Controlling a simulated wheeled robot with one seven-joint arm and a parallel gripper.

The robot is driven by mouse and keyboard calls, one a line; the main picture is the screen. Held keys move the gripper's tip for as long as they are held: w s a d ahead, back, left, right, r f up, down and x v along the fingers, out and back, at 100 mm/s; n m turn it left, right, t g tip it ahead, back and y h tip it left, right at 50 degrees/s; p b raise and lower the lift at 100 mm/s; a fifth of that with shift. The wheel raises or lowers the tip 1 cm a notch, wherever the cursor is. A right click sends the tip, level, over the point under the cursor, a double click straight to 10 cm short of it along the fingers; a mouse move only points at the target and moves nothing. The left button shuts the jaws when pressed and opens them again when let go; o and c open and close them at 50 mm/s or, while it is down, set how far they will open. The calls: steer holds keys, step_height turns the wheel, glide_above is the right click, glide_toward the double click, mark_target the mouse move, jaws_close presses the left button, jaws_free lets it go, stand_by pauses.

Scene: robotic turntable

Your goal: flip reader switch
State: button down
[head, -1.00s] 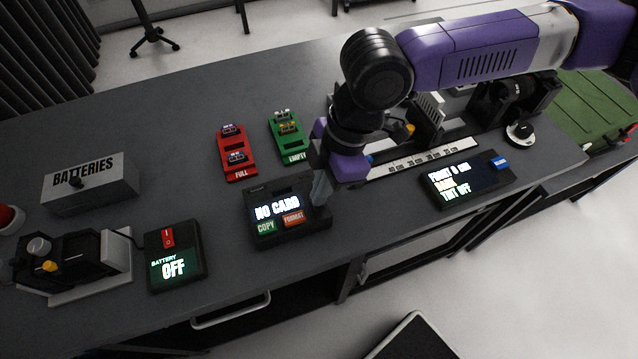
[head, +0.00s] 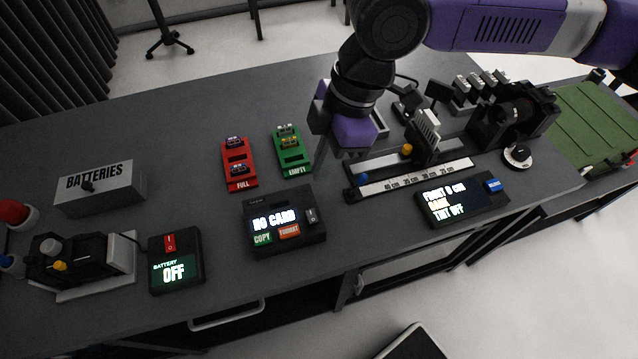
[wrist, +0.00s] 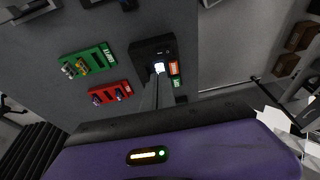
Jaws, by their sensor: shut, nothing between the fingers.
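The card reader (head: 262,238) is a black box on the grey table, with a lit screen reading "NO CARD", a green COPY button (head: 262,238) and an orange FORMAT button (head: 289,231). Its small dark switch (head: 312,216) with a light mark sits at the right side of its top and is uncovered. My gripper (head: 319,172) is shut and empty, raised above and behind the reader's right end, apart from it. In the wrist view, the reader (wrist: 146,50) lies beyond my thin fingertips (wrist: 156,94), which overlap its edge in the picture.
Red FULL (head: 240,172) and green EMPTY (head: 297,160) card trays lie behind the reader. A battery box reading OFF (head: 175,273) stands left. A ruler rail (head: 418,178) and a display box (head: 462,203) stand right. The table front between them is clear.

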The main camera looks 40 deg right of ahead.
steer(key=shift+w+v, duration=0.15)
steer(key=shift+v, duration=0.7)
steer(key=shift+w+v, duration=0.1)
steer(key=shift+v, duration=0.75)
steer(key=shift+d, duration=0.1)
